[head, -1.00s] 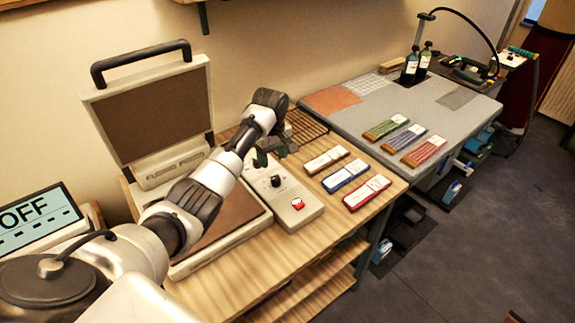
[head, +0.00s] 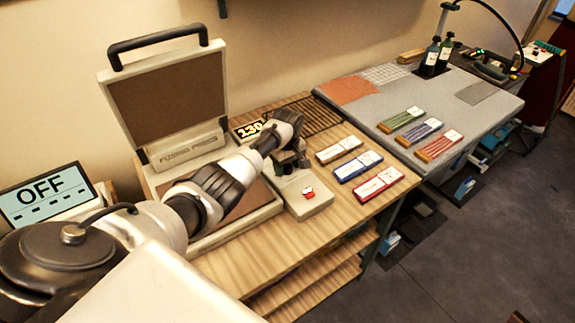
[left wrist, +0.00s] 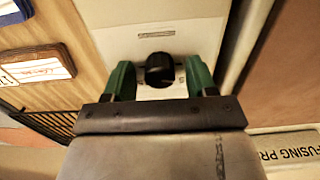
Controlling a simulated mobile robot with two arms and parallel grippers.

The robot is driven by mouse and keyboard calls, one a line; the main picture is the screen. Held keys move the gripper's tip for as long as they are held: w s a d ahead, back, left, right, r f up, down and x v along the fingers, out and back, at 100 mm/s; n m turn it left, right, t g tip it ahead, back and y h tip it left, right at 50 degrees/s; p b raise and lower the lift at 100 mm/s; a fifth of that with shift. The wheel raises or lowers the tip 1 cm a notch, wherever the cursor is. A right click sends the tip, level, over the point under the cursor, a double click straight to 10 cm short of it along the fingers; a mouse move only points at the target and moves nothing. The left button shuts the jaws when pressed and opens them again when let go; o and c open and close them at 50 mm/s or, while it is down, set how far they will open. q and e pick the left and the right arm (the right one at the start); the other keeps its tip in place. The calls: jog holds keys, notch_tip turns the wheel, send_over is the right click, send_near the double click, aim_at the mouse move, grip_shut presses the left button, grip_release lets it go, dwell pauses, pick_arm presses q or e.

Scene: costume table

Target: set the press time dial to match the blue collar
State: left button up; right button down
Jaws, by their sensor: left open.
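The press time dial (left wrist: 160,68) is a black knob on the pale control box (head: 308,203) beside the fusing press (head: 162,100). In the left wrist view it sits between the two green fingers of my left gripper (left wrist: 160,80), with a gap on each side. My left gripper (head: 288,164) is open over the box and hides the dial in the head view. The blue strip (head: 357,167) with a white label, seemingly the blue collar, lies on the wooden table between a tan and a red one. Its label is too small to read. My right gripper is out of view.
A small display (head: 249,130) behind the gripper reads 130. A red button (head: 308,191) is on the box's front. The press lid stands open. A screen (head: 45,197) at left reads OFF. A grey table (head: 440,95) at right holds more strips and bottles.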

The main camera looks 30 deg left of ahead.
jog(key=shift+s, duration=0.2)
pick_arm(q)
jog(key=shift+c, duration=0.5)
jog(key=c, duration=0.8)
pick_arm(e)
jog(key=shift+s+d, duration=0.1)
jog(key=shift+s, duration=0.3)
